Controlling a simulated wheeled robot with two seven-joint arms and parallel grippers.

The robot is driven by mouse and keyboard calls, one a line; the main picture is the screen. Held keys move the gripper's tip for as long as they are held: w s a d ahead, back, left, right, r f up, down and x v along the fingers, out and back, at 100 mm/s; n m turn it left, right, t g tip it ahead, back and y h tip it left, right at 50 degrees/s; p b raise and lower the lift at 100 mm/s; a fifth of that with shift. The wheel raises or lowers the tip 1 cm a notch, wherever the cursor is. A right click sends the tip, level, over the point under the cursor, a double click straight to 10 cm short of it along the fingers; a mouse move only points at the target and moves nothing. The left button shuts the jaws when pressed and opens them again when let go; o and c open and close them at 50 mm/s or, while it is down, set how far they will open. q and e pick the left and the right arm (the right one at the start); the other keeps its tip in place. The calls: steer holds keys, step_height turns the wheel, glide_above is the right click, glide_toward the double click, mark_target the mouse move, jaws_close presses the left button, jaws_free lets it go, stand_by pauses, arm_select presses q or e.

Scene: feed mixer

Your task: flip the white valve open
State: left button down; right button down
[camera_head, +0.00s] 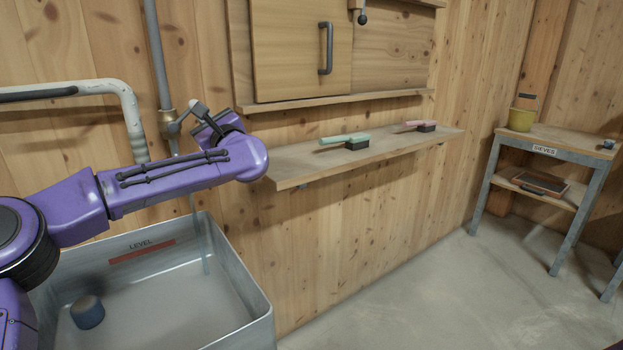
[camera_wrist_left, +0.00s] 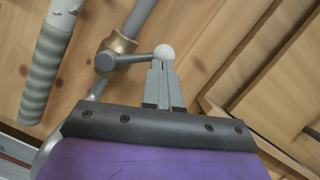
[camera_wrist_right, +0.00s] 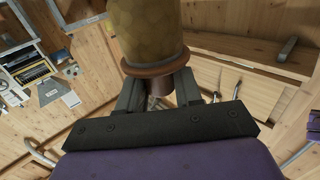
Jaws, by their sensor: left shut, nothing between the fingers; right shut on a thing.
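The valve (camera_head: 171,122) sits on the grey upright pipe above the metal tank. Its grey lever with a white ball tip (camera_wrist_left: 164,52) shows in the left wrist view, sticking out to the right from the brass-coloured valve body (camera_wrist_left: 118,45). My left gripper (camera_wrist_left: 160,70) is shut and empty, its fingertips right at the white ball; I cannot tell whether they touch it. In the head view my left gripper (camera_head: 206,122) is partly hidden by its own wrist. My right gripper (camera_wrist_right: 158,95) is shut on a yellowish patterned thing with a copper-coloured rim (camera_wrist_right: 150,35), seen only in the right wrist view.
The metal tank (camera_head: 262,305) stands below, with a red LEVEL mark (camera_head: 142,251) and a dark blue cylinder (camera_head: 88,312) inside. A pale pipe (camera_head: 130,105) bends down left of the valve. A wooden shelf (camera_head: 300,176) with brushes lies right of my left arm. The floor is clear.

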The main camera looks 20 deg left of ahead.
mark_target(189, 105)
step_height(189, 105, down, 4)
steer(key=b, duration=0.2)
steer(key=shift+r+b, duration=0.1)
steer(key=shift+b, duration=0.25)
steer(key=shift+f+b, duration=0.65)
arm_select(q)
steer(key=r+n+g, duration=0.1)
steer(key=n, duration=0.2)
steer(key=s+a+r+n+g+b, duration=0.1)
steer(key=n, duration=0.1)
steer(key=s+r+n+g, duration=0.1)
steer(key=n, duration=0.2)
steer(key=shift+a+n, duration=0.3)
arm_select(e)
steer(key=shift+f, duration=0.75)
arm_select(q)
steer(key=shift+s+a+r+n+g+b, duration=0.2)
steer(key=shift+n+b, duration=0.2)
steer(key=shift+n, duration=0.25)
steer(key=shift+s+a+r+n+g+b, duration=0.2)
steer(key=shift+n+b, duration=0.2)
steer(key=shift+n, duration=0.25)
arm_select(e)
steer(key=shift+f, duration=0.55)
